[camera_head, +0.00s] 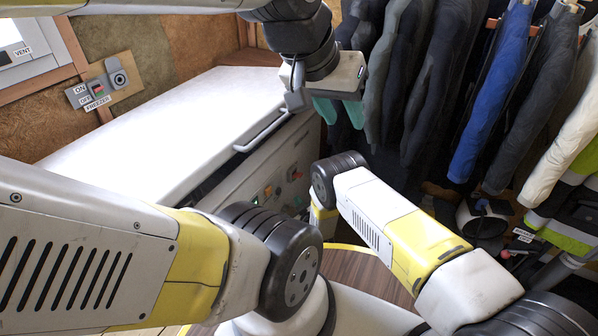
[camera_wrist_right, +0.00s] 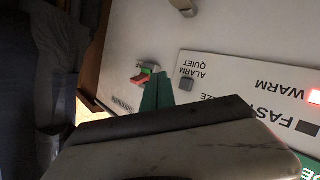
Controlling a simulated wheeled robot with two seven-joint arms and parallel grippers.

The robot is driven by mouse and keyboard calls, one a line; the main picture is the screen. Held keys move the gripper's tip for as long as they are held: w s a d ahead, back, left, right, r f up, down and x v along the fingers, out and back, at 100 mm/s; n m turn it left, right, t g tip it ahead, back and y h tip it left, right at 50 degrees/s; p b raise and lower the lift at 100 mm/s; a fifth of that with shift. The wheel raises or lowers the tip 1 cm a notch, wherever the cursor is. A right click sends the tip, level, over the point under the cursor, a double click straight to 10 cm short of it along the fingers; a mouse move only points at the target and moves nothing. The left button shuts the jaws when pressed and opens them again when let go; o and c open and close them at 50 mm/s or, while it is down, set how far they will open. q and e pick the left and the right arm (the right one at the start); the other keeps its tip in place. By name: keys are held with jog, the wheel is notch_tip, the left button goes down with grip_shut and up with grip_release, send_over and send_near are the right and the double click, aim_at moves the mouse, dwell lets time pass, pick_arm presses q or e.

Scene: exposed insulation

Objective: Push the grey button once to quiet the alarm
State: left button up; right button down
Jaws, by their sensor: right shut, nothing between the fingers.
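My right gripper (camera_wrist_right: 159,78) is shut and empty. In the head view the right gripper is hidden behind arm links. My left gripper (camera_head: 340,112), with teal fingers apart, hangs near the clothes, above and right of the freezer front. The freezer panel (camera_head: 282,186) shows small there, and I cannot pick out the grey button.
The white freezer (camera_head: 190,115) has a handle (camera_head: 262,132) along its front edge. A red-and-green switch (camera_wrist_right: 146,72) is near the right fingertips. A lit red "WARM" light (camera_wrist_right: 314,97) is farther right. Hanging clothes (camera_head: 470,110) crowd the right side.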

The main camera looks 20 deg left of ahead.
jog(key=shift+w+a, duration=0.2)
jog(key=shift+a, duration=2.15)
jog(key=shift+a, duration=0.1)
jog(key=shift+a, duration=0.3)
jog(key=shift+a, duration=0.65)
dwell(0.8)
jog(key=shift+d, duration=1.05)
jog(key=shift+d, duration=0.1)
jog(key=shift+s+d, duration=0.2)
jog(key=shift+d, duration=2.2)
